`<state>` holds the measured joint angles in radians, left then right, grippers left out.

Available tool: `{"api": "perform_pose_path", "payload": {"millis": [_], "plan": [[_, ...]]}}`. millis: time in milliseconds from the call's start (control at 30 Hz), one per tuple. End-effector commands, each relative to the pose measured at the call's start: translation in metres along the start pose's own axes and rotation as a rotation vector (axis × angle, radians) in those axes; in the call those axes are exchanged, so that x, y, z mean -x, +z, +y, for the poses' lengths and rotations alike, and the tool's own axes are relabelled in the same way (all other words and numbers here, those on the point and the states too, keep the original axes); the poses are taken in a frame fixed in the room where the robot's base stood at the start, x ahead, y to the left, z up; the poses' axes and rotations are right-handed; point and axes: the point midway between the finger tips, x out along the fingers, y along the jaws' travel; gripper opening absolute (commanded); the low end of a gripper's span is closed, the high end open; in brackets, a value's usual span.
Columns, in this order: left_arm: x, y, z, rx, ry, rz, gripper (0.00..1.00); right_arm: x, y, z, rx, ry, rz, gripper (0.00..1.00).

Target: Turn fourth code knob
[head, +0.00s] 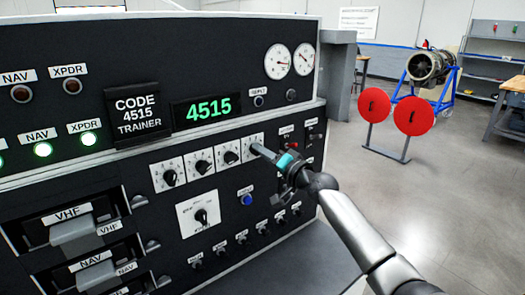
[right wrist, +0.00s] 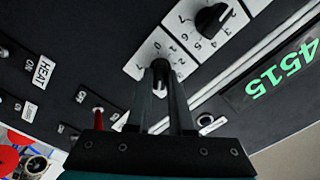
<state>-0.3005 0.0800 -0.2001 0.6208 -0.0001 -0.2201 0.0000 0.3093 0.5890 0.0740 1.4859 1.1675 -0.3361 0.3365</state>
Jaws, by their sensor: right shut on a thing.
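The fourth code knob (right wrist: 160,72) is black on a white numbered dial (right wrist: 140,66). In the right wrist view my right gripper (right wrist: 161,76) is shut on it, one finger on each side. In the head view my right gripper (head: 259,150) reaches the rightmost dial of the row and hides most of that knob. The third code knob (head: 230,157) is just left of it, with the second (head: 203,167) and first (head: 170,178) farther left. The green display (head: 209,107) reads 4515, and the plate (head: 132,115) reads CODE 4515 TRAINER. My left gripper is not in view.
A larger selector knob (head: 201,216) and a blue button (head: 247,200) sit below the code row. Small knobs line the panel's lower edge. A red switch (right wrist: 98,113) is close to my right gripper. Open floor lies right, with red discs (head: 416,116) on a stand.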

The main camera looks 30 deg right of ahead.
Motion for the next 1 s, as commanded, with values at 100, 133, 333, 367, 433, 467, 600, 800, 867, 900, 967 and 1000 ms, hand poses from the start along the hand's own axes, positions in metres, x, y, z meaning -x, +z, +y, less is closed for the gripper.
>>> {"api": "perform_pose_path", "payload": {"millis": [100, 133, 333, 367, 433, 467, 600, 800, 867, 900, 967, 1000], "plan": [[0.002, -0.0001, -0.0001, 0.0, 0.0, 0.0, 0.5, 0.0, -0.0006, -0.0001, -0.056, 0.0, 0.002, 0.0], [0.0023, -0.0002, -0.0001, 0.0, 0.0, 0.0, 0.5, 0.0, -0.0006, -0.0001, -0.066, 0.0, 0.002, 0.0], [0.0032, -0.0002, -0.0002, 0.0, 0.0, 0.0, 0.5, 0.0001, -0.0007, 0.0004, -0.112, 0.0, 0.002, 0.0], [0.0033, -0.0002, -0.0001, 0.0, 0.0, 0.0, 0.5, 0.0001, -0.0007, 0.0004, -0.116, 0.0, 0.002, 0.0], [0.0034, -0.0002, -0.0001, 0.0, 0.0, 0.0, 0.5, 0.0001, -0.0007, 0.0004, -0.122, 0.0, 0.002, 0.0], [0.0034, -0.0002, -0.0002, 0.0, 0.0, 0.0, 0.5, 0.0001, -0.0006, 0.0005, -0.123, 0.0, 0.002, 0.0], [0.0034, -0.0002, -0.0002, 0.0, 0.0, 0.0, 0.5, 0.0001, -0.0006, 0.0005, -0.125, 0.0, 0.001, 0.0], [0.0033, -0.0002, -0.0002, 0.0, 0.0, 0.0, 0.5, 0.0001, -0.0006, 0.0004, -0.124, 0.0, 0.001, 0.0], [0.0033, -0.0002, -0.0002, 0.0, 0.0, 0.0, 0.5, 0.0001, -0.0006, 0.0004, -0.124, 0.0, 0.001, 0.24], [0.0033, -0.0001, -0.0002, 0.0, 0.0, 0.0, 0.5, 0.0, -0.0005, 0.0004, -0.124, 0.0, 0.001, 0.29], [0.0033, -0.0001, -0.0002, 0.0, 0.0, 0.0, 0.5, 0.0, -0.0005, 0.0004, -0.124, 0.0, 0.001, 0.36], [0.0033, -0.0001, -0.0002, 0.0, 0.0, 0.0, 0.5, 0.0, -0.0005, 0.0004, -0.123, 0.0, 0.001, 0.4]]}}
